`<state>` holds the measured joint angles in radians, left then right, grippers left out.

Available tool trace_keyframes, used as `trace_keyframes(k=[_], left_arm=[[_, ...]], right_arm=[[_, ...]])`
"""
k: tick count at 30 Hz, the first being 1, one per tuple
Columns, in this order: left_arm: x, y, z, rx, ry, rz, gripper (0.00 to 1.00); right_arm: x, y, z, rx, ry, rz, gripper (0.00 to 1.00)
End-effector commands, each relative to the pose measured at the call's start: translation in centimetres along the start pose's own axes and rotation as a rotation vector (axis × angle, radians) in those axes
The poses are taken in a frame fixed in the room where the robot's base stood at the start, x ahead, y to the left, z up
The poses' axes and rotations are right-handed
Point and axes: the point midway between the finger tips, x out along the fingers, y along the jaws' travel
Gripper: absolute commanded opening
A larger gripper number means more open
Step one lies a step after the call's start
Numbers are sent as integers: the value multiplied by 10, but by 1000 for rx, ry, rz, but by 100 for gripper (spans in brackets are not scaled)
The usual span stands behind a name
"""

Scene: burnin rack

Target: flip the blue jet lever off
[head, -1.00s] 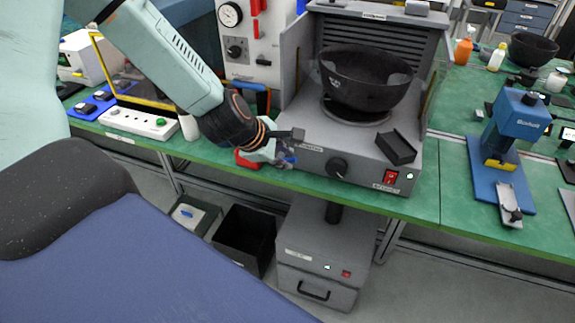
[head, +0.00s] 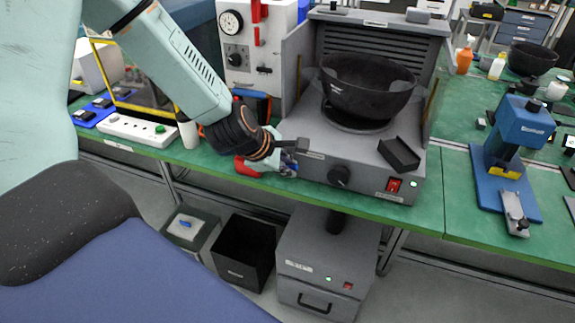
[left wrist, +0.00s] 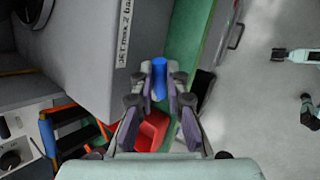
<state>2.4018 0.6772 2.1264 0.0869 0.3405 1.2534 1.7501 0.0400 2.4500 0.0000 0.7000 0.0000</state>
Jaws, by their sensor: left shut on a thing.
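The blue jet lever (left wrist: 159,78) sits between the fingertips of my left gripper (left wrist: 160,88) in the left wrist view, beside the grey machine's wall with a "JET max 2 bar" label (left wrist: 125,30). My left gripper is shut on the lever. In the head view, my left gripper (head: 289,160) is at the left front corner of the grey bowl machine (head: 315,177), just above the bench edge. There the lever is mostly hidden by the fingers. My right gripper is not in view.
A red object (head: 247,167) lies just under the gripper at the green bench (head: 480,215) edge. The machine carries a black bowl (head: 365,88), a black knob (head: 339,177) and a red switch (head: 394,185). A blue press (head: 515,130) stands right. Bins are below.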

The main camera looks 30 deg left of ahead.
Motion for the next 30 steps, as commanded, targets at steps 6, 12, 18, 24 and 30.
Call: trace_keyframes(k=[6, 12, 18, 24, 30], left_arm=[[-1, 0, 1, 4, -1, -1, 0], [1, -1, 2, 40, 48, 1, 0], [4, -3, 3, 95, 130, 5, 0], [6, -4, 4, 150, 214, 11, 0], [9, -6, 5, 204, 297, 17, 0]], right_arm=[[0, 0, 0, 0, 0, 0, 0], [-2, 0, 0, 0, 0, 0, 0], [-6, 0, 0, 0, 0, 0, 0], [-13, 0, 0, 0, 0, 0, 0], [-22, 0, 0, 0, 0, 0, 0]])
